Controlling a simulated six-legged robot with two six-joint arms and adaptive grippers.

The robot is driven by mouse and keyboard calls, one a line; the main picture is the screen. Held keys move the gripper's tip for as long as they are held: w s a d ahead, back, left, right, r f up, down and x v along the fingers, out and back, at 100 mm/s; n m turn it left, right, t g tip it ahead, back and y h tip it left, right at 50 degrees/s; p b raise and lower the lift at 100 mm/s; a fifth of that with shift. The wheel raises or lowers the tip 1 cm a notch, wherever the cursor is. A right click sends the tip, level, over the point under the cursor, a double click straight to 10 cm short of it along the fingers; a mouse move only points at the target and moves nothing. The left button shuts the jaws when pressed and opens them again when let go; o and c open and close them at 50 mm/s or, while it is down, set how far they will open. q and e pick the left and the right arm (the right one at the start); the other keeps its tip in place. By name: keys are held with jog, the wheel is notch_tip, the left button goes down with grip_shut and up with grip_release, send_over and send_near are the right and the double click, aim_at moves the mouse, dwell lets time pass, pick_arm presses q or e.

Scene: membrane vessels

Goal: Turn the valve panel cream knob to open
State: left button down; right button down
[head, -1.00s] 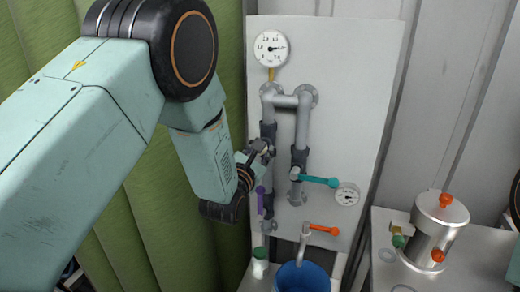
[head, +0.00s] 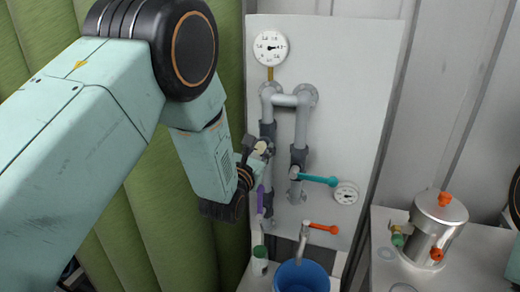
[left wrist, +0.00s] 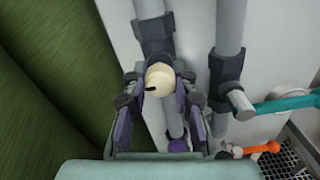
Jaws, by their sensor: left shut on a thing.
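The cream knob (left wrist: 159,79) sits on the left grey pipe of the white valve panel (head: 355,110), and it also shows in the head view (head: 261,148). A dark mark shows on its face in the left wrist view. My left gripper (head: 257,152) is at the knob, with its fingers on either side of it. The left wrist view shows the gripper (left wrist: 160,85) shut on the cream knob. My right gripper does not show.
A teal lever (head: 319,180), a purple lever (head: 261,199) and an orange lever (head: 323,228) are close by on the pipes. Two gauges are on the panel. A blue bucket (head: 303,278) stands below. A metal vessel (head: 436,232) stands on the right table.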

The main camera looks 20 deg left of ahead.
pick_arm(q)
jog(key=c, duration=1.4)
grip_release()
jog(key=shift+w+r, duration=0.1)
jog(key=shift+r, duration=0.15)
jog(key=o, duration=0.3)
jog(key=shift+f, duration=0.2)
jog(key=shift+o, duration=0.2)
